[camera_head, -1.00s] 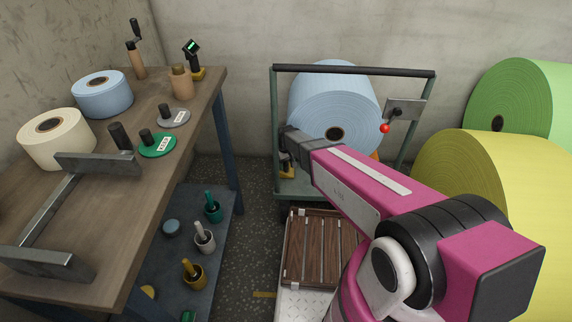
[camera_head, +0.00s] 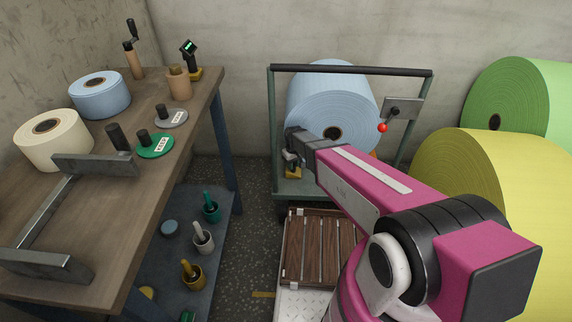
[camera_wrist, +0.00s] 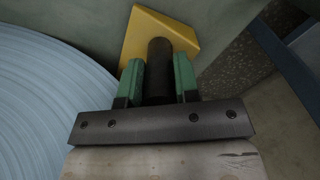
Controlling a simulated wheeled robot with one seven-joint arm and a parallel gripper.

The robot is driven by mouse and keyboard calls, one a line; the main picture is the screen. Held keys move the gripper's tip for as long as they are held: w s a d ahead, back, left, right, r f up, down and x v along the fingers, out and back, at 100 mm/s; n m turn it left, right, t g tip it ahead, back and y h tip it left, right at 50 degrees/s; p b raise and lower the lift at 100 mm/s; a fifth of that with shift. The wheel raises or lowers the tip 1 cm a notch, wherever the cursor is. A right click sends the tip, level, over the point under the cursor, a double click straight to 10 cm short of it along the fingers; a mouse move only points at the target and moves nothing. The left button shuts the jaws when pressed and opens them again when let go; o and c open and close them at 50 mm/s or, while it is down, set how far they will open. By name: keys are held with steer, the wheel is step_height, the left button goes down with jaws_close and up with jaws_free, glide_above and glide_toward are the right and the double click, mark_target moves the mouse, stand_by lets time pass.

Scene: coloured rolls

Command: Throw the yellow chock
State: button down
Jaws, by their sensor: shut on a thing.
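The yellow chock is a wedge with a black upright handle. In the wrist view the yellow chock (camera_wrist: 151,27) lies beyond the fingertips, and my gripper (camera_wrist: 159,75) has its green fingers shut on the black handle. In the head view my gripper (camera_head: 291,159) is at the left front of the blue roll, and a small part of the chock (camera_head: 293,174) shows under it. I cannot tell whether the chock touches the cart deck. The big blue roll (camera_head: 315,92) sits on the green cart (camera_head: 273,110); it also fills the left of the wrist view (camera_wrist: 45,105).
Another orange-yellow piece (camera_head: 373,156) shows at the roll's right side. A workbench (camera_head: 110,215) with small rolls is at left.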

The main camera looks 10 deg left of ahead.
steer(key=shift+d, duration=1.05)
steer(key=c, duration=0.8)
jaws_free()
steer(key=shift+w+d, duration=0.1)
steer(key=shift+c, duration=0.2)
steer(key=shift+r, duration=0.1)
step_height(320, 180, up, 11)
